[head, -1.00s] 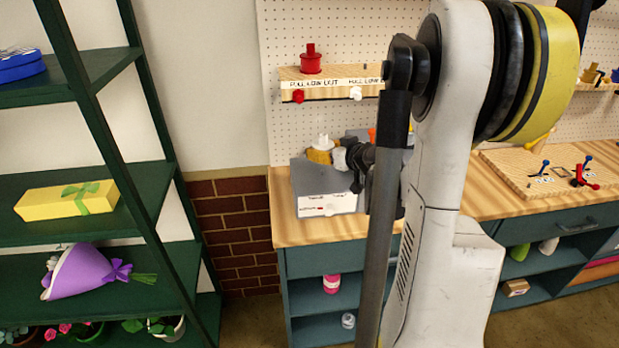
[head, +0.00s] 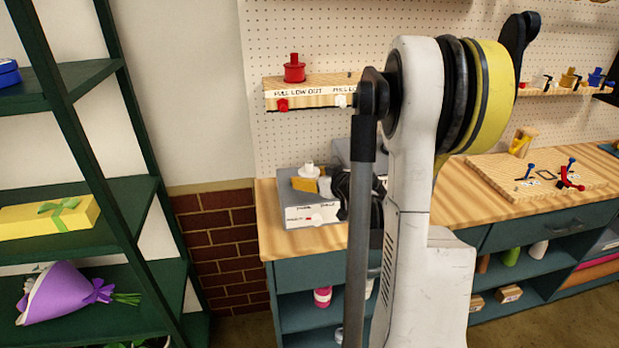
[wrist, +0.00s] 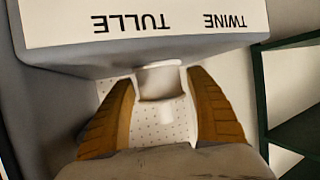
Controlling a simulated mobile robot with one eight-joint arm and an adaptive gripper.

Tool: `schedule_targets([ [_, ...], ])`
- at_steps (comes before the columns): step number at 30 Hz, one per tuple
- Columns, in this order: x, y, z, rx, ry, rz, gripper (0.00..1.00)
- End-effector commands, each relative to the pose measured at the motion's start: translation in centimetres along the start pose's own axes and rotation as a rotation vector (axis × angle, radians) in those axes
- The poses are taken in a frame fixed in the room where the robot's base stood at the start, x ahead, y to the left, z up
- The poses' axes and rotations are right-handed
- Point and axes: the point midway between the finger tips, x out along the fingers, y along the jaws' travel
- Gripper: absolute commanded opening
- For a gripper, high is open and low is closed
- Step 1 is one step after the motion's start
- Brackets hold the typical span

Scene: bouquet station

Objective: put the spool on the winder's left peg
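A white spool (wrist: 160,82) sits between the fingertips of my gripper (wrist: 161,84) in the wrist view, which looks upside down. The yellow-brown fingers close in on both its sides and appear to grip it. In the head view the spool (head: 308,171) shows just above a yellow finger, over the grey box (head: 299,220) at the bench's left end. The box, perhaps the winder, carries TULLE and TWINE labels, legible in the wrist view (wrist: 250,55). My arm hides its right part. I see no peg clearly and cannot tell whether the spool touches one.
A wooden shelf (head: 300,92) with a red piece (head: 294,68) hangs above the box. A board (head: 530,178) with blue and red pegs lies on the bench to the right. Green shelving (head: 100,235) stands left. Bare bench top (head: 455,205) lies between box and board.

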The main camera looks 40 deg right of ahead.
Motion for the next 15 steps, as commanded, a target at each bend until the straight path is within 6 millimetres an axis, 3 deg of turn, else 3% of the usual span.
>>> schedule_targets([
  [8, -0.3, 0.0, -0.6, 0.0, 0.0, 0.0, 0.65],
  [15, -4.6, 0.1, -0.5, 0.001, 0.0, 0.004, 0.65],
])
